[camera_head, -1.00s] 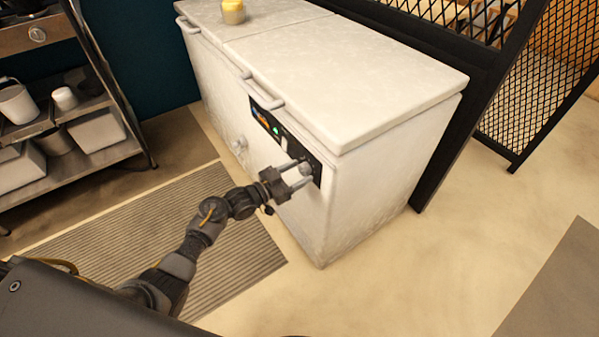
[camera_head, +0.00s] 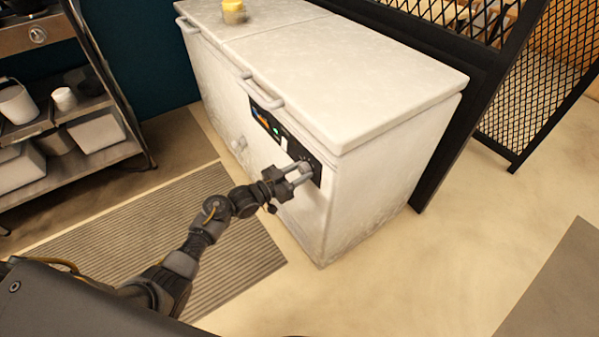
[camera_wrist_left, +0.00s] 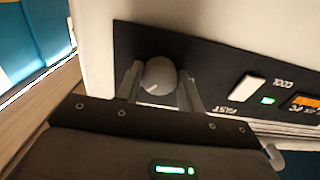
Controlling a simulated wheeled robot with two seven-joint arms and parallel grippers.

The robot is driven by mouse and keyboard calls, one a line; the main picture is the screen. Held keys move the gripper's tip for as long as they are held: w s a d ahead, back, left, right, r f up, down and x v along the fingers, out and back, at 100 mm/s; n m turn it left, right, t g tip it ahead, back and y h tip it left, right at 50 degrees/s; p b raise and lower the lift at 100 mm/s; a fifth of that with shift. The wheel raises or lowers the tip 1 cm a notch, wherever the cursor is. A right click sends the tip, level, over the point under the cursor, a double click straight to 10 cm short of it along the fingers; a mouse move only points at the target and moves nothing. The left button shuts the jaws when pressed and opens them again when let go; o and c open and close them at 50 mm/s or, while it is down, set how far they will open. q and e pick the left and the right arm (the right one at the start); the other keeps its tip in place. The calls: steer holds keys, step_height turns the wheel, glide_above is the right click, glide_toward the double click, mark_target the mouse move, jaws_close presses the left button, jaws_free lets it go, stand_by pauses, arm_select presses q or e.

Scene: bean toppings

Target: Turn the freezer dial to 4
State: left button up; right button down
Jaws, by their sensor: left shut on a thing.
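The white chest freezer (camera_head: 350,85) stands in the middle, with a black control panel (camera_head: 267,124) on its front. The round grey dial (camera_wrist_left: 159,76) sits at one end of that panel, and a pale line shows on its face. My left gripper (camera_head: 305,172) is at the right end of the panel. In the left wrist view its fingers (camera_wrist_left: 161,88) are on either side of the dial, shut on it. The dial's numbers cannot be read. My right gripper is not in view.
A rocker switch (camera_wrist_left: 246,87), a green light and an orange display (camera_wrist_left: 305,101) lie along the panel. A yellow-topped jar (camera_head: 233,11) stands on the lid. A metal shelf (camera_head: 70,110) is at left, a black mesh partition (camera_head: 520,85) at right.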

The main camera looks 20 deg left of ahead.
arm_select(q)
steer(key=shift+m, duration=0.4)
steer(key=shift+f+m+b, duration=0.1)
steer(key=shift+m+b, duration=0.2)
steer(key=shift+m, duration=0.1)
steer(key=shift+m+b, duration=0.4)
steer(key=shift+m, duration=0.8)
steer(key=shift+m+b, duration=0.3)
steer(key=shift+m, duration=0.7)
steer(key=shift+m+b, duration=0.3)
steer(key=shift+m, duration=0.6)
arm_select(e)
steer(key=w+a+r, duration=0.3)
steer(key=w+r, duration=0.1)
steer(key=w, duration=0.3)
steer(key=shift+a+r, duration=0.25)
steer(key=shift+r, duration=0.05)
arm_select(q)
steer(key=o, duration=1)
